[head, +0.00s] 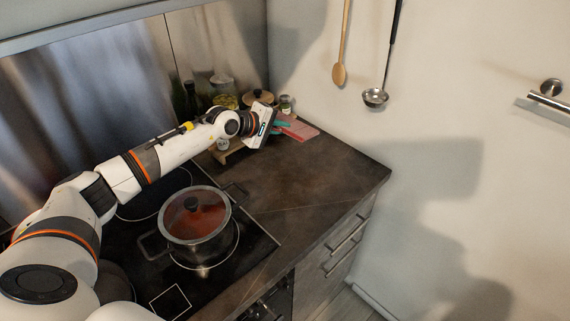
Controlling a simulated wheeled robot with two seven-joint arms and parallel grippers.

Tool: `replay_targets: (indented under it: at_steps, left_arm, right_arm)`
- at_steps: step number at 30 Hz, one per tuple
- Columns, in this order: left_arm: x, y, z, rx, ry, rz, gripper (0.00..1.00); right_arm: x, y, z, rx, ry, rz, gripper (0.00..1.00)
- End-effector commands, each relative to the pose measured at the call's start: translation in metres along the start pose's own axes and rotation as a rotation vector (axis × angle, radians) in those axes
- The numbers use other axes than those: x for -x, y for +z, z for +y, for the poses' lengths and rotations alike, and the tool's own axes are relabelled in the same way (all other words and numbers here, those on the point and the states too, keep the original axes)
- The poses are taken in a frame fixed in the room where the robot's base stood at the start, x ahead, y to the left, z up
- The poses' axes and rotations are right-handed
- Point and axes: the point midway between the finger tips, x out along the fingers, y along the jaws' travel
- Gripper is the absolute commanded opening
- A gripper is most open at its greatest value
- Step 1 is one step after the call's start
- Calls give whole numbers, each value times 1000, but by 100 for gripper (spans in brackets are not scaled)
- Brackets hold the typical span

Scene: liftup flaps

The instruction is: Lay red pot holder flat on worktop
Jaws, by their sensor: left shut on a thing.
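The red pot holder (300,129) shows as a flat pinkish-red piece at the back right of the dark worktop (318,176), close to the wall corner. My left gripper (281,127) reaches it from the left and is shut on its near left edge. The gripper body hides part of the pot holder. I cannot tell whether the whole piece touches the worktop. My right gripper is not in view.
A lidded pot (196,218) stands on the black hob (240,262). Jars (222,90) and a wooden-lidded container (258,97) stand at the back. A ladle (375,97) and wooden spoon (340,74) hang on the wall. The worktop's front right is clear.

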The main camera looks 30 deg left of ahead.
Motion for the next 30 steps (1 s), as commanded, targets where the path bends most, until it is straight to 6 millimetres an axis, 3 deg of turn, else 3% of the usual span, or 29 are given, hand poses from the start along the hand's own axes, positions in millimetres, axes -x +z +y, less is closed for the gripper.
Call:
replay_targets:
  at_steps: [11,15,27,28,30]
  left_arm:
    - [-28,0,52,2,1,1,0]
    - [-37,0,68,0,0,0,0]
    - [-39,0,72,0,0,0,0]
    - [-40,0,72,0,1,0,14]
    - [-40,0,72,0,1,0,25]
  right_arm:
    - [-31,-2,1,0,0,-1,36]
    - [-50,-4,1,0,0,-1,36]
    - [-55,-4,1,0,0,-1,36]
    - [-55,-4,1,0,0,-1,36]
    - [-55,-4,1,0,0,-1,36]
